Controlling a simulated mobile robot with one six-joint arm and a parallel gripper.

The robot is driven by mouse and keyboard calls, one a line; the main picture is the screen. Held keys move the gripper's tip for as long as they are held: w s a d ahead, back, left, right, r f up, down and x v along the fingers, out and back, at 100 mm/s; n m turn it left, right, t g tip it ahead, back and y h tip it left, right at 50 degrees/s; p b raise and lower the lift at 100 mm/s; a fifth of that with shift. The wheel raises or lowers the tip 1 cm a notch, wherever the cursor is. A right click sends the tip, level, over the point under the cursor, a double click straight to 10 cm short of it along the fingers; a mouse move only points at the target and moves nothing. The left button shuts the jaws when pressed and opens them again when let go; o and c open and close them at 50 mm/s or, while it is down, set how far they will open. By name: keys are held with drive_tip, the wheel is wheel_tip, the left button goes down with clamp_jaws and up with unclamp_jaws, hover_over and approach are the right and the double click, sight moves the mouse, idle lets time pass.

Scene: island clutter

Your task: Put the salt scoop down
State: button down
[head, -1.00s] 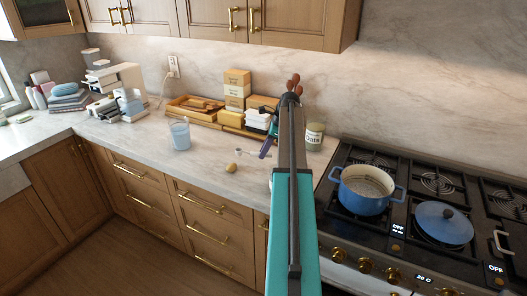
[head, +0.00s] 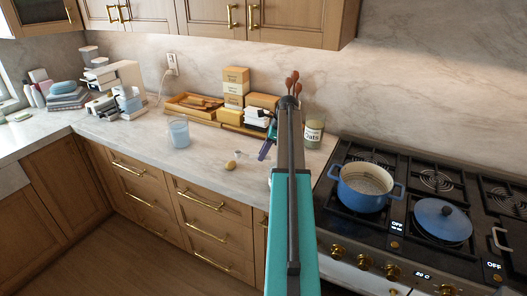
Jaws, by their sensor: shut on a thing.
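My gripper (head: 264,151) is low over the counter, at the left side of my raised teal arm, and its dark purple finger points down and left. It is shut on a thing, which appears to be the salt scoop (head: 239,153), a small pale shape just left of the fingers. The scoop is tiny here, and its handle is hard to make out. I cannot tell whether it touches the counter (head: 205,172). My arm hides part of the counter behind and to the right.
A small tan round thing (head: 230,165) lies just in front of the scoop. A blue glass (head: 179,133) stands to the left. A wooden tray (head: 190,112), stacked boxes (head: 236,88) and an oats jar (head: 314,133) stand behind. A blue pot (head: 364,190) sits on the stove at right.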

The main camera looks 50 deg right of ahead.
drive_tip(key=b, duration=0.1)
hover_over(260, 172)
drive_tip(key=d, duration=0.1)
drive_tip(key=shift+s+f, duration=0.25)
drive_tip(key=shift+f, duration=1.1)
drive_tip(key=shift+s+f, duration=0.2)
drive_tip(key=shift+f, duration=1.1)
drive_tip(key=shift+p, duration=0.6)
drive_tip(key=shift+f, duration=0.8)
idle(1.6)
drive_tip(key=c, duration=1.5)
unclamp_jaws()
drive_tip(key=shift+b+v, duration=2.3)
drive_tip(key=shift+v, duration=4.6)
